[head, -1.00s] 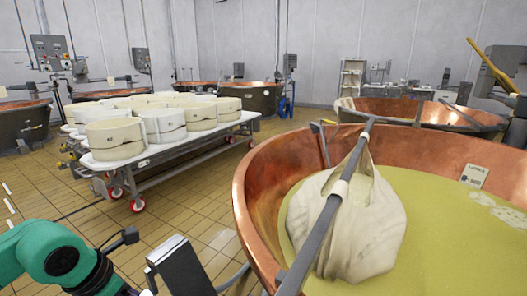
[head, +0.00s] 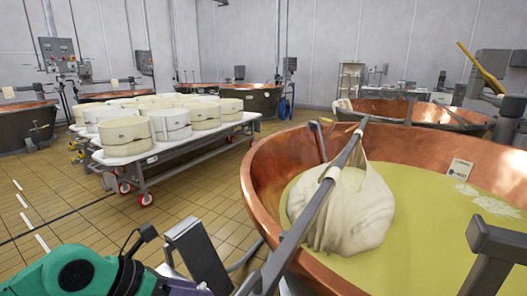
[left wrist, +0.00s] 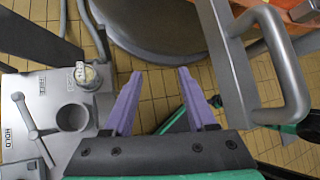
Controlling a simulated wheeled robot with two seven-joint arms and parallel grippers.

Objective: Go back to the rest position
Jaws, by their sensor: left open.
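My left arm comes in green at the bottom left of the head view. Only a bit of purple from my left gripper (head: 188,289) shows there at the bottom edge. In the left wrist view, my left gripper (left wrist: 160,88) has its two purple fingers apart, with nothing between them. Below it are the tiled floor and the dark base of a vat. A grey panel (left wrist: 40,95) with a lever and the word HOLD is left of the fingers. A grey handle (left wrist: 285,60) is to the right. My right gripper is not in view.
A copper vat (head: 262,190) with yellow liquid fills the right. A cloth bundle (head: 350,210) hangs in it from a grey bar (head: 318,205). A cart (head: 180,150) with white cheese moulds (head: 125,137) stands at the left.

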